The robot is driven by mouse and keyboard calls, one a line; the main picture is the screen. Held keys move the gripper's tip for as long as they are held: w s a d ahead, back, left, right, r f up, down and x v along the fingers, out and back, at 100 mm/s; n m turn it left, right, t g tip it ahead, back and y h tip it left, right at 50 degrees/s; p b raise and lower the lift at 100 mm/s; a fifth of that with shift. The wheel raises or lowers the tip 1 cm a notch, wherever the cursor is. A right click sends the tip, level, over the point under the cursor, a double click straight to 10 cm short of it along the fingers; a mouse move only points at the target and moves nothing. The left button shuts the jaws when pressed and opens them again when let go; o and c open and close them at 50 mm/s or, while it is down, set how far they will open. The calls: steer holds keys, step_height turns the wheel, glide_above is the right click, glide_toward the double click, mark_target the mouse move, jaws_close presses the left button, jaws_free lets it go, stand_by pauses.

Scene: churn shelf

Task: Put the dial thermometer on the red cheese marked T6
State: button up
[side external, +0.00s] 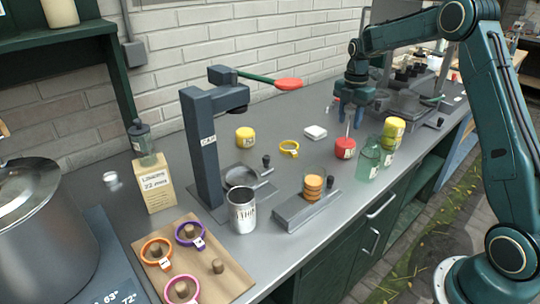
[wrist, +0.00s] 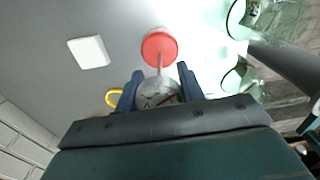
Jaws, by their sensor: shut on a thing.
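My gripper (side external: 350,112) is shut on the dial thermometer, above the red cheese. In the wrist view my gripper (wrist: 160,86) has its two blue fingers on either side of the thermometer's round dial (wrist: 158,92). The thin stem (side external: 348,129) points down to the red cheese (side external: 345,149). In the wrist view the stem's tip overlaps the red cheese (wrist: 159,46); I cannot tell whether it touches or has entered it. The cheese stands on the grey counter with a small white label, too small to read.
A white block (side external: 315,132), a yellow ring (side external: 289,148) and another yellow cheese (side external: 245,134) lie left. A dark press (side external: 205,140) stands further left.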

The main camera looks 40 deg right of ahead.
steer(key=shift+f, duration=0.1)
steer(key=o, duration=1)
steer(key=shift+c, duration=0.2)
step_height(320, 180, up, 12)
steer(key=shift+r, duration=0.2)
stand_by(0.3)
